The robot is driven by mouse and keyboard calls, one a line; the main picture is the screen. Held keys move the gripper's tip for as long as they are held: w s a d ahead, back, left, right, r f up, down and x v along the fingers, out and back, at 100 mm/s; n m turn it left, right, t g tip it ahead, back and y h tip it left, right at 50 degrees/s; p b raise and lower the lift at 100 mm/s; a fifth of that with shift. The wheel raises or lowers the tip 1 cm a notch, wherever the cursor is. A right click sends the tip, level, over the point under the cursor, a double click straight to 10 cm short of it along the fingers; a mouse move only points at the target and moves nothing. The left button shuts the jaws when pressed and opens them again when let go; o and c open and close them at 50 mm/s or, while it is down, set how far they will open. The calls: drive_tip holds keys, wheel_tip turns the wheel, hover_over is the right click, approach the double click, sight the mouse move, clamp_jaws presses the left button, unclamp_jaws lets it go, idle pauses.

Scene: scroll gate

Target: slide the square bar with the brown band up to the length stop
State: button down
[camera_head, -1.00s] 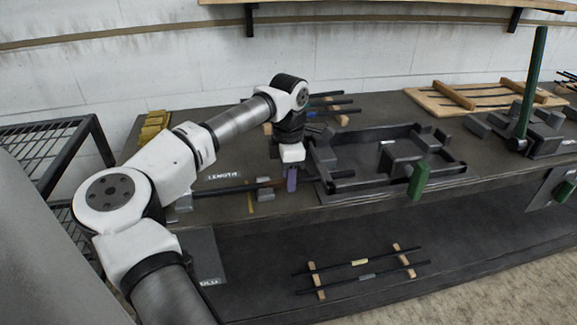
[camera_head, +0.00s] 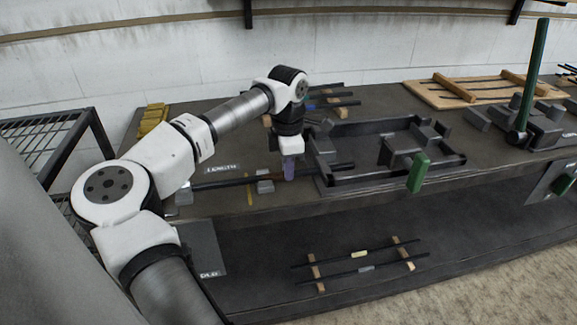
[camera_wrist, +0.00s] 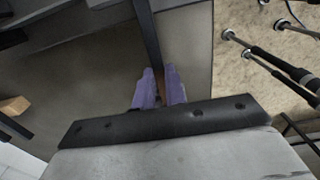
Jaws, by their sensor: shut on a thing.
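A long dark square bar (camera_head: 225,183) lies left to right along the front of the bench. Its right part reaches into the dark frame fixture. My gripper (camera_head: 289,170) has purple fingers shut on the bar, and a brown patch, likely the band, shows beside them. In the wrist view my gripper (camera_wrist: 160,88) straddles the bar (camera_wrist: 148,35), with brown (camera_wrist: 171,78) between the fingertips. A small grey block (camera_head: 184,196) by the LENGTH label stands at the bar's left end and looks like the length stop. I cannot tell whether they touch.
A grey support block (camera_head: 265,187) and a yellow mark (camera_head: 250,192) lie along the bar. The dark frame fixture (camera_head: 345,184) with a green handle (camera_head: 418,172) stands to the right. More bars lie on a rack (camera_head: 345,103) behind my gripper and on the lower shelf.

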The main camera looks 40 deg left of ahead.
sight(275, 174)
drive_tip(key=shift+s+a+f, duration=0.1)
drive_tip(key=shift+s+a, duration=0.85)
drive_tip(key=shift+s, duration=0.05)
drive_tip(key=c, duration=1.4)
unclamp_jaws()
drive_tip(key=shift+s+a, duration=0.15)
drive_tip(key=shift+a, duration=0.05)
drive_tip(key=shift+o, duration=0.2)
drive_tip(key=shift+w+d, duration=0.2)
drive_tip(key=shift+d, duration=0.05)
drive_tip(key=shift+r, duration=0.55)
wheel_tip(275, 174, up, 13)
drive_tip(key=b, duration=0.1)
